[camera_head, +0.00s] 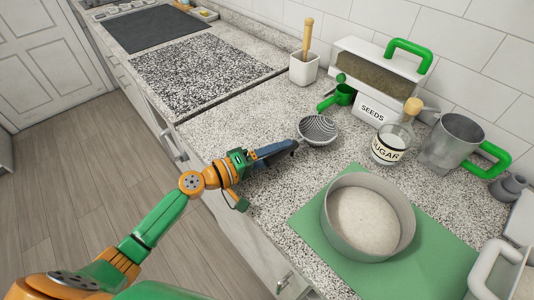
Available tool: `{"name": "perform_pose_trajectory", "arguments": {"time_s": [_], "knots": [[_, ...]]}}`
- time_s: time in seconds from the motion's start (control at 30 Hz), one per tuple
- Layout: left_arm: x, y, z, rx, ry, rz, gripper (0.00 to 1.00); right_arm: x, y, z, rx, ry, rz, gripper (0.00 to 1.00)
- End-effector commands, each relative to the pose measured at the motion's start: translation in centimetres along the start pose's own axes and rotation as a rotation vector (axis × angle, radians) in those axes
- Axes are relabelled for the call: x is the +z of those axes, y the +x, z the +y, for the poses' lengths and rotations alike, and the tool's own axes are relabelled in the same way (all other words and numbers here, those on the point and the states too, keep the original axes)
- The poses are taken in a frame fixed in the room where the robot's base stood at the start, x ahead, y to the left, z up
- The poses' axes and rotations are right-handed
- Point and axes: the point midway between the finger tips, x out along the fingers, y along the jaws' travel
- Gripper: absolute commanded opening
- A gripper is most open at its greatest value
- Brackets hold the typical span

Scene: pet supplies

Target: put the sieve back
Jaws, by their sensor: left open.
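The sieve (318,128), a small round grey metal bowl with a striped mesh look, sits on the speckled counter in the middle of the head view. My left gripper (290,147) reaches in from the left, low over the counter at the near left side of the sieve. It is open, and I see nothing held in it. Its dark fingers are seen edge-on, and I cannot tell whether they touch the sieve's rim. My right gripper is not in view.
A large round pan (342,232) with pale contents stands on a green mat (440,268). Behind are a sugar jar (386,155), a green scoop (338,98), a seeds box (372,108), a utensil pot (304,69) and a metal mug (450,143). The counter is clear at left.

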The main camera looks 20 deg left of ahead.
Motion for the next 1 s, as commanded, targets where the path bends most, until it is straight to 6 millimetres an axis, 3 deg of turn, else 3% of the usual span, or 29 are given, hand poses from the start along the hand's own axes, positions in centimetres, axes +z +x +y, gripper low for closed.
{"name": "perform_pose_trajectory", "arguments": {"time_s": [0.5, 0.7, 1.0], "knots": [[0.1, -10.6, -0.4, -0.002, -0.003, 0.0, 0.59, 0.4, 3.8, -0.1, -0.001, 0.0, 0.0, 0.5], [0.1, -11.9, -0.1, -0.001, 0.001, -0.001, 0.59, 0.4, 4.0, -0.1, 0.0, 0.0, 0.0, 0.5], [0.0, -11.9, 0.0, 0.0, 0.001, -0.001, 0.59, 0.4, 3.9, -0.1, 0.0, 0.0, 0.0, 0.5]]}}
